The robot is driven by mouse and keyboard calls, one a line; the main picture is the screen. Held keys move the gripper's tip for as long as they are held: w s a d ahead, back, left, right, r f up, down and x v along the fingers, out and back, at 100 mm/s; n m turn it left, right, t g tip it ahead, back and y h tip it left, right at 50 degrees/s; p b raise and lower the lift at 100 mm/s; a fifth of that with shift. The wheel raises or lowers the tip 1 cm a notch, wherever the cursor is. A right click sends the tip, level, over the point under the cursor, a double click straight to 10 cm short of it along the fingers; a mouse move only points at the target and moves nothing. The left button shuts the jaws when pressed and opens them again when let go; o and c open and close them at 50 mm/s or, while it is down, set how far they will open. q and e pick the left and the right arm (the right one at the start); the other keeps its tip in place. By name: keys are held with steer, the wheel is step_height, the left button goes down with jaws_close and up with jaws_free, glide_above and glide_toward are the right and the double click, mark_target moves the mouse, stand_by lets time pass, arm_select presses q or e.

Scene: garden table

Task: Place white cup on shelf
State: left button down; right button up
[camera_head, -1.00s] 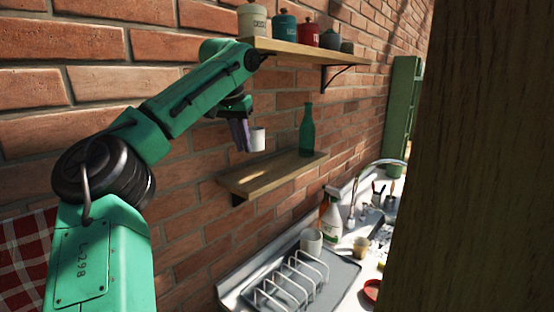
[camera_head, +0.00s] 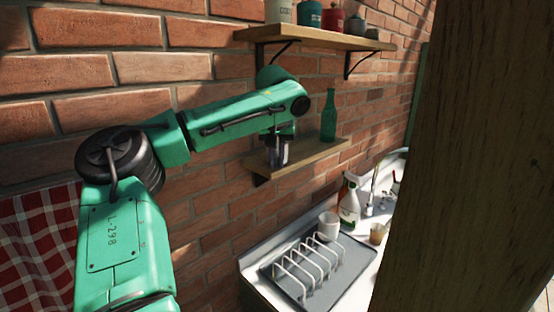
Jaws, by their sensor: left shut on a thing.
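A white cup (camera_head: 286,154) is in my left gripper (camera_head: 279,152), which is shut on it. The fingers hide much of the cup. In the head view the gripper and cup overlap the left part of the lower wooden shelf (camera_head: 312,155). I cannot tell whether the cup touches the shelf. A second white cup (camera_head: 328,226) stands below at the back of the dish rack tray. My right gripper is not in view.
A green bottle (camera_head: 329,118) stands on the lower shelf's right part. An upper shelf (camera_head: 310,38) with several canisters hangs above my left arm. Below are a dish rack (camera_head: 303,264) and a spray bottle (camera_head: 349,203). A wooden post (camera_head: 470,160) blocks the right side.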

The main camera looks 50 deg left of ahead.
arm_select(q)
steer(key=shift+s, duration=0.1)
steer(key=shift+f, duration=0.25)
steer(key=c, duration=1)
jaws_free()
steer(key=shift+a+f, duration=0.1)
steer(key=shift+a, duration=0.15)
steer(key=shift+o, duration=0.4)
steer(key=shift+w+a+f, duration=0.1)
steer(key=shift+w+a, duration=0.1)
steer(key=shift+w, duration=0.05)
steer(key=shift+d, duration=0.2)
steer(key=v, duration=1.2)
steer(key=shift+r+b, duration=0.35)
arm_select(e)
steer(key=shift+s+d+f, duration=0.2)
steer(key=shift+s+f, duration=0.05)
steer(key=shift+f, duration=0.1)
arm_select(q)
steer(key=shift+a, duration=0.1)
